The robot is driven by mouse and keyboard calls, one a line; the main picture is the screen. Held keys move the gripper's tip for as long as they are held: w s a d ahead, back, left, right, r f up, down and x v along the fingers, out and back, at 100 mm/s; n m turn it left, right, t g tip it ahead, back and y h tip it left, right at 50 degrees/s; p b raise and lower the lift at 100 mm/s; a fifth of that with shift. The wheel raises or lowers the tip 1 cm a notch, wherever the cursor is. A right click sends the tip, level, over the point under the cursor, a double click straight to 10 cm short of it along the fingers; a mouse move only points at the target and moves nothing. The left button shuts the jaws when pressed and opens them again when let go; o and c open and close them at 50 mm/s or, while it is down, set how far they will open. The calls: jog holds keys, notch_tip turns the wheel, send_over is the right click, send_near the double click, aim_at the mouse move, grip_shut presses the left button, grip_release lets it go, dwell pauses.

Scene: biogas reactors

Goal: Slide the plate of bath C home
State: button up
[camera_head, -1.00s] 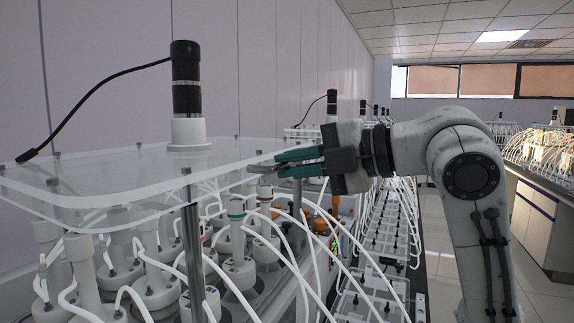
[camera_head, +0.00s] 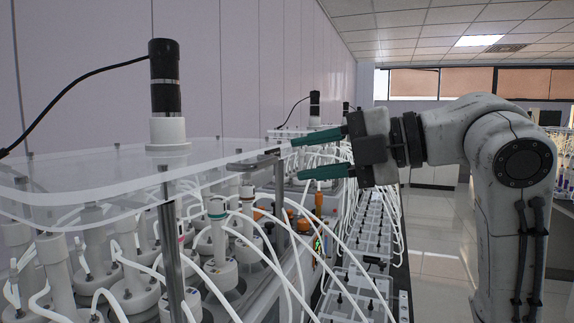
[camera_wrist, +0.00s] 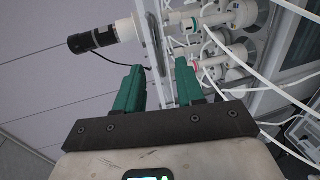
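The clear plate (camera_head: 90,180) lies level on metal posts over a bath of white-capped bottles (camera_head: 215,265). A black and white motor (camera_head: 165,95) stands on it. A flat grey handle (camera_head: 256,158) sticks out at its right edge. I cannot read which bath is C. My gripper (camera_head: 296,158) is open and empty, just right of the handle, one finger higher and one lower than it. In the wrist view the plate (camera_wrist: 155,40) is edge-on beyond the gap between the spread green fingers (camera_wrist: 160,82).
White tubes (camera_head: 330,225) arch from the bottles to a row of clear units (camera_head: 365,265) below my gripper. A wall (camera_head: 230,70) stands behind the bath. More motors (camera_head: 314,108) stand farther along. Open floor (camera_head: 435,255) lies to the right.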

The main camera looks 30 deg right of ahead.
jog(key=v, duration=0.5)
jog(key=shift+s, duration=0.1)
jog(key=shift+d, duration=0.1)
dwell(0.4)
